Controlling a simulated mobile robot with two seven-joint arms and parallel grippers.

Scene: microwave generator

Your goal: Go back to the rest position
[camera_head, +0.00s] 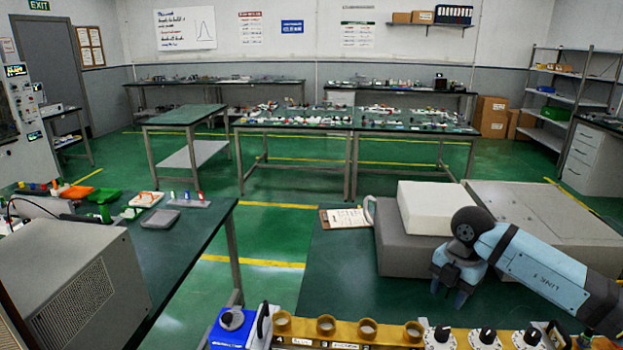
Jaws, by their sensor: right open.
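My right arm reaches in from the right edge. Its gripper (449,292) is open and points down, with no object visible between its fingers. It appears above the green bench (340,260), in front of a grey box (402,252) with a white block (434,207) on top. Part of these boxes is hidden behind my right arm. My left gripper and left arm are not in view.
A panel (350,336) with brass rings and black knobs runs along the bottom edge, beside a blue box (230,330). A clipboard (346,218) lies on the bench. A vented grey cabinet (85,290) stands at left. Green floor (262,228) is free between the benches.

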